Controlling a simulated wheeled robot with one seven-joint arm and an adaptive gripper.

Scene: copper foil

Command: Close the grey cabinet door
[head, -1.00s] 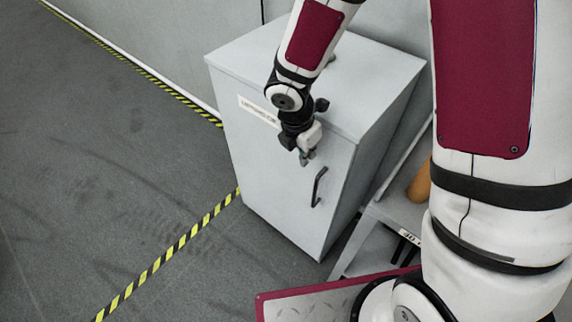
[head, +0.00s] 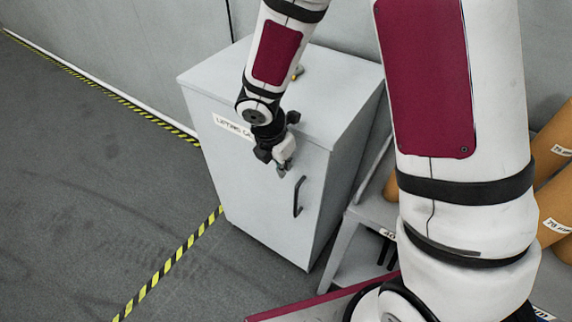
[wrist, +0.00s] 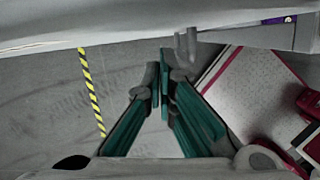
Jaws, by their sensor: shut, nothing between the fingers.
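The grey cabinet (head: 250,190) stands against the wall in the head view. Its door carries a black bar handle (head: 299,197) near the right edge and a white label at the top, partly hidden by my arm. The door looks flush with the cabinet body; a small gap cannot be ruled out. My gripper (head: 284,168) is shut and empty, at the door front, just above and left of the handle. Whether it touches the door is unclear. In the wrist view its teal fingers (wrist: 163,75) converge, with a pale grey surface across the top, probably the cabinet.
A grey stand (head: 350,235) is close on the cabinet's right, with brown rolls (head: 552,150) farther right. Yellow-black floor tape (head: 170,270) runs to the cabinet's left. The floor at left is clear.

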